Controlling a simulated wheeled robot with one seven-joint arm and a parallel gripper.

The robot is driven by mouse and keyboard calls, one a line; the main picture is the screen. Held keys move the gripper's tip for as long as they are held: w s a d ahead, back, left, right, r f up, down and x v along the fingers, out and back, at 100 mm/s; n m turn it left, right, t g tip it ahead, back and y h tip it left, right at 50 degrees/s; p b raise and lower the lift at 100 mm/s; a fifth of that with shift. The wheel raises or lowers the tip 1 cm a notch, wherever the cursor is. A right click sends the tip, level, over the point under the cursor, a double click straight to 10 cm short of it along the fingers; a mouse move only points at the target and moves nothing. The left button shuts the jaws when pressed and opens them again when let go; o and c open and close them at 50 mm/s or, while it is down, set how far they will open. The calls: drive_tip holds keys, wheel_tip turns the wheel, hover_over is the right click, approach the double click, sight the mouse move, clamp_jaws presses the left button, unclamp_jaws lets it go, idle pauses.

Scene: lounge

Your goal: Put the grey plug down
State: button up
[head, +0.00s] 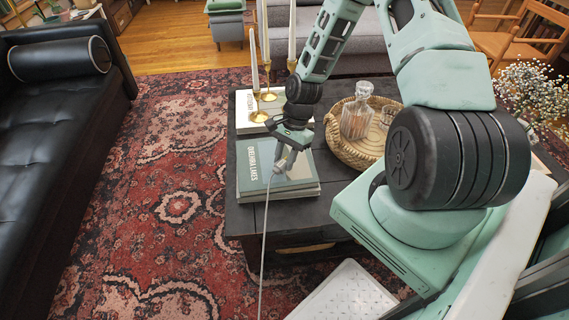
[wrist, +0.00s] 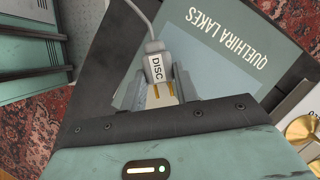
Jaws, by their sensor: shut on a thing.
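The grey plug (wrist: 157,66) shows in the wrist view with a "DISC" label and a cable leading off its end. My gripper (wrist: 158,92) is shut on it, one finger on each side. In the head view my gripper (head: 287,158) is over the book stack (head: 305,187), with the plug (head: 280,165) at its tip. A thin pale cable hangs from the plug past the table's front edge toward the floor. I cannot tell whether the plug touches the top book. The book titled "QUELHIRA LAKES" also lies under the gripper in the wrist view (wrist: 215,50).
The dark table (head: 262,215) also bears a wicker tray (head: 345,150) with a glass decanter (head: 357,112), and white books (head: 246,107) with brass candlesticks (head: 259,115) behind the gripper. A black sofa (head: 50,130) stands left. Bare tabletop shows in front of the stack.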

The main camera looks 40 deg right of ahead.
sight(282, 160)
wheel_tip(282, 160, up, 7)
drive_tip(key=shift+r+p, duration=0.1)
drive_tip(key=shift+p, duration=0.4)
drive_tip(key=shift+w+a+r+n, duration=0.15)
drive_tip(key=shift+w+a+n, duration=0.15)
drive_tip(key=shift+n, duration=0.2)
drive_tip(key=w+a+r+n+g+h+p, duration=0.2)
drive_tip(key=a+r+n+g+h+p, duration=0.1)
drive_tip(key=r+n+p, duration=0.8)
drive_tip(key=a+n+h+p, duration=0.1)
drive_tip(key=a+n+p, duration=0.1)
drive_tip(key=n, duration=0.1)
drive_tip(key=shift+w+n+g, duration=0.2)
drive_tip(key=shift+n+g, duration=0.1)
drive_tip(key=shift+n, duration=0.1)
drive_tip(key=shift+f, duration=0.1)
